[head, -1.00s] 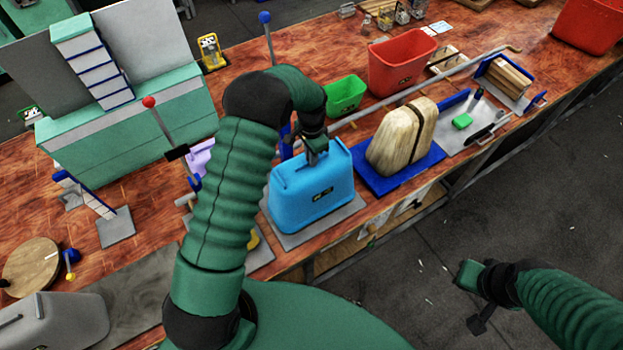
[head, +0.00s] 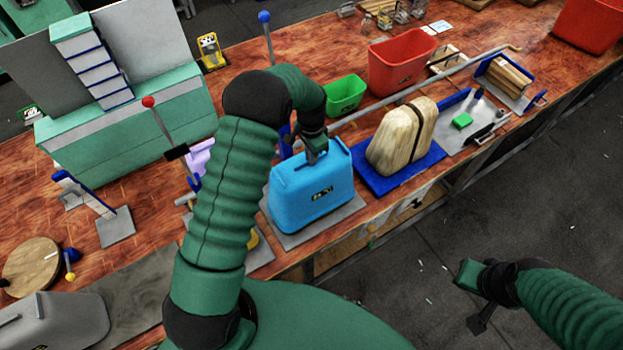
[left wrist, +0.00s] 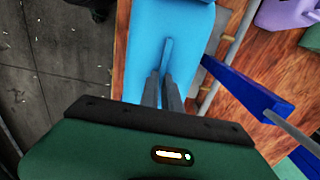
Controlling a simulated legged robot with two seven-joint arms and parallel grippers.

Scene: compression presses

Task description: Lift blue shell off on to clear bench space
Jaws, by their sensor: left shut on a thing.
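The blue shell (head: 312,194) is a rounded, box-like cover in the middle of the bench. It sits upright over a grey plate (head: 345,211). My left gripper (head: 314,152) reaches down to its top and is shut on the raised rib there. In the left wrist view the blue shell (left wrist: 165,30) fills the upper middle, and the two fingers (left wrist: 163,92) pinch its thin rib. Whatever is under the shell is hidden. My right gripper (head: 474,298) hangs over the floor at the lower right, away from the bench; its finger opening is unclear.
A wooden form on a blue base (head: 375,180) stands just right of the shell. A green bin (head: 345,94) and red bin (head: 401,62) are behind. A red-knobbed lever (head: 160,125) and blue-knobbed post (head: 267,35) rise nearby. Bare bench shows at the left (head: 150,215).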

